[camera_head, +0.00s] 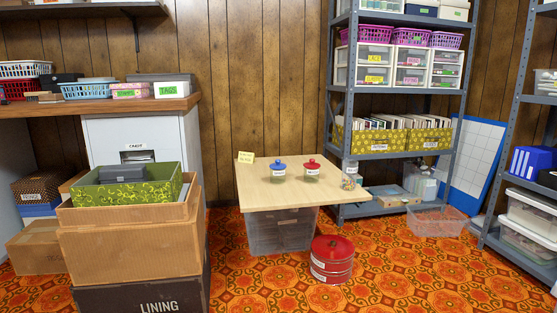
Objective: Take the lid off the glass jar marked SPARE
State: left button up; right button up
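Two small glass jars stand upright on the pale wooden table in the middle of the head view. The left jar (279,176) has a blue lid (279,165) with a knob, seated on it. The right jar (311,174) has a red lid (311,163) with a knob, also seated. Both have white labels, too small to read, so I cannot tell which is marked SPARE. A clear container (348,183) with colourful contents shows at the table's right edge; its label is unreadable too. Neither of my grippers is in view.
The table (275,198) has clear room in front of the jars, and a yellow note (245,157) at its back left corner. A round red tin (331,260) is on the floor in front. Stacked cardboard boxes (130,250) stand left, a metal shelf (400,154) behind right.

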aim_at(277, 165)
jog(key=i, duration=1.75)
